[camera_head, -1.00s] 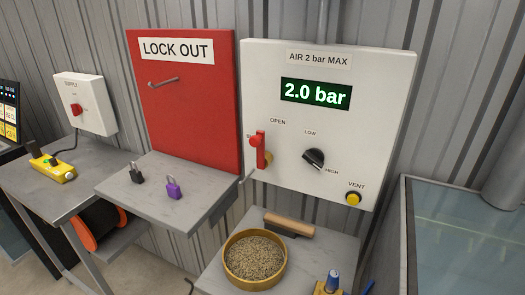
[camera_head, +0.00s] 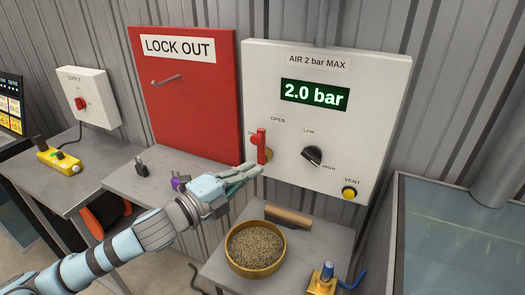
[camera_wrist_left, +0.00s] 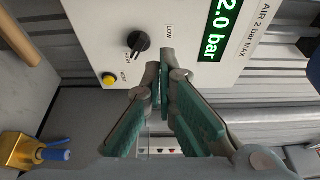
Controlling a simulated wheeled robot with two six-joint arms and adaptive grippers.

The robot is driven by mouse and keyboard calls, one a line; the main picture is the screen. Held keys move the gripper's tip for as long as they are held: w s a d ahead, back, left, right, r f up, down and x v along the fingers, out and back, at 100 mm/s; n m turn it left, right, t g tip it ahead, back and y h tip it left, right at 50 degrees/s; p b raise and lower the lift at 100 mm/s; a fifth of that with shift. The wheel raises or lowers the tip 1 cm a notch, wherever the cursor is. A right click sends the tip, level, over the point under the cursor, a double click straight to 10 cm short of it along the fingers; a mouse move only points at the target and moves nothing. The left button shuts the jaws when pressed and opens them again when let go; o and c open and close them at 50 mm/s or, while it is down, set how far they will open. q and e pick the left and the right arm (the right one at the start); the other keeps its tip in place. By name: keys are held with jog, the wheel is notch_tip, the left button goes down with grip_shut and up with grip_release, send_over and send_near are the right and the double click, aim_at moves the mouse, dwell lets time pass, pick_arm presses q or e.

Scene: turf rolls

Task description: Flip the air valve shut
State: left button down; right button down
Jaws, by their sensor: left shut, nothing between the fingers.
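The air valve is a red lever (camera_head: 261,146) on the white air panel (camera_head: 380,110). The lever stands upright, beside the OPEN lettering, with a brass-coloured part at its lower right. The panel's display reads 2.0 bar (camera_head: 315,95). My left gripper (camera_head: 256,170) is shut and empty, with its fingertips just below the lever in the head view; I cannot tell whether they touch it. In the left wrist view the closed fingers (camera_wrist_left: 159,68) point at the panel, and the red lever is not visible there. My right gripper is not in view.
A black knob (camera_head: 312,156) and a yellow VENT button (camera_head: 349,193) sit right of the lever. Below are a bowl of grain (camera_head: 256,250) and a wooden-handled tool (camera_head: 288,216). The red lockout board (camera_head: 190,110) and purple padlock (camera_head: 180,182) are to the left.

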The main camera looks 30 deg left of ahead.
pick_arm(q)
jog(key=b+x, duration=0.1)
jog(key=x, duration=0.9)
jog(key=a, duration=0.4)
jog(key=shift+a+f, duration=0.15)
